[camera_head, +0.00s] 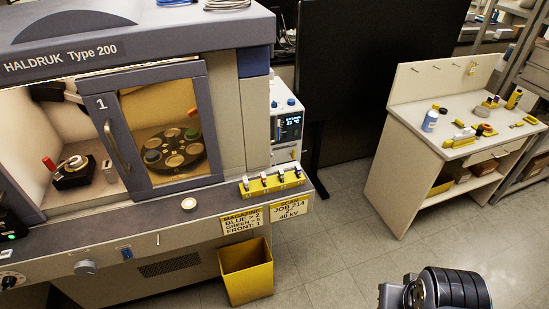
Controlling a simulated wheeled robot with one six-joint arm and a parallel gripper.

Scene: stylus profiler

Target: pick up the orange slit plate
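I cannot pick out the orange slit plate with certainty. Behind the partly open glazed door, a dark round carousel (175,150) carries several discs, with blue, green and red-orange marks. A small red-orange spot (192,111) shows near its upper right. Part of my arm, dark and ribbed, shows at the bottom right edge; my gripper's fingers are not in view.
The glazed door (158,130) has a curved handle. A yellow bin (246,272) stands on the floor below the ledge. A workbench (415,115) at the right holds bottles and small yellow and red items. The floor (335,235) between machine and bench is clear. A black panel (365,70) stands behind.

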